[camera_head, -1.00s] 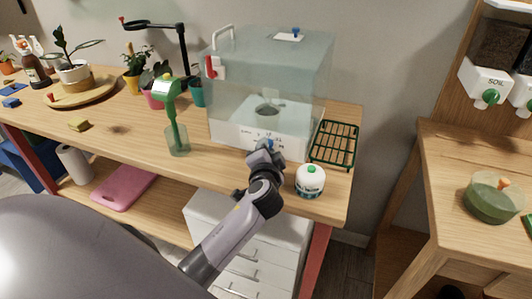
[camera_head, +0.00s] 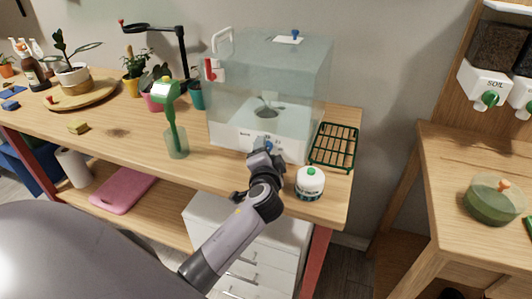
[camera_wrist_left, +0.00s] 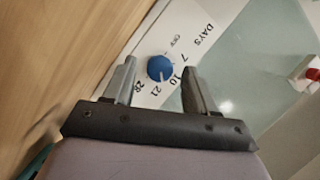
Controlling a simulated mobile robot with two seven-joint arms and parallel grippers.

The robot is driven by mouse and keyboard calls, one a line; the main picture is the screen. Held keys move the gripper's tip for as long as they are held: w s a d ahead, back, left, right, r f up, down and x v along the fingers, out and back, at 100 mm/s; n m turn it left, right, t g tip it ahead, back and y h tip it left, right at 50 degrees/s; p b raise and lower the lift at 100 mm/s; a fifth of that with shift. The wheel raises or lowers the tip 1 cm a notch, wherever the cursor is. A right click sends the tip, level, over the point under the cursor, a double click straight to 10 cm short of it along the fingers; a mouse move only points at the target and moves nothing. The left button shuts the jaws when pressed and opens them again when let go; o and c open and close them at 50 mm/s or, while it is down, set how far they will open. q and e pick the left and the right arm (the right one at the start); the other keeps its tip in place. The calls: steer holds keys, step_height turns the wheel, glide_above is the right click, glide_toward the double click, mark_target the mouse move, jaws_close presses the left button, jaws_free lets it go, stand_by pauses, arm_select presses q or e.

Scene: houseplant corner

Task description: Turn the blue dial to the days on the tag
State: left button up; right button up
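The blue dial (camera_head: 268,146) is on the white front panel of a clear-lidded box (camera_head: 268,85). In the left wrist view the dial (camera_wrist_left: 160,68) shows a pale mark pointing between the printed 10 and 21; OFF, 7, 28 and DAYS are also printed around it. My left gripper (camera_head: 264,150) is at the panel. In the left wrist view its fingers (camera_wrist_left: 159,88) are open, one on each side of the dial and apart from it in the picture. A white tag (camera_head: 288,39) lies on the lid; its writing is too small to read. My right gripper is out of view.
A white jar with a green cap (camera_head: 310,182) stands close right of my gripper. A green wire rack (camera_head: 333,146) lies behind it. A green tool in a glass (camera_head: 177,142) stands left of the box. The bench front between them is clear.

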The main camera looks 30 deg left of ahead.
arm_select(q)
steer(key=shift+b+v, duration=0.35)
steer(key=shift+v, duration=3.2)
steer(key=shift+w+a+r+n+h+p, duration=0.1)
steer(key=shift+a+r+n+h+p, duration=0.15)
steer(key=shift+r+n+h+p, duration=0.6)
steer(key=shift+a+f+p, duration=0.1)
steer(key=shift+a+p, duration=0.05)
steer(key=shift+p, duration=0.35)
steer(key=shift+s+a+f+n+p, duration=0.1)
steer(key=shift+s+a+n+p, duration=0.05)
steer(key=shift+s+n+p, duration=0.15)
steer(key=shift+w+a+f, duration=0.15)
steer(key=shift+w+f, duration=0.1)
steer(key=shift+w, duration=0.05)
steer(key=shift+f+p+x, duration=0.2)
steer(key=shift+p+x, duration=0.2)
steer(key=shift+x, duration=2.9)
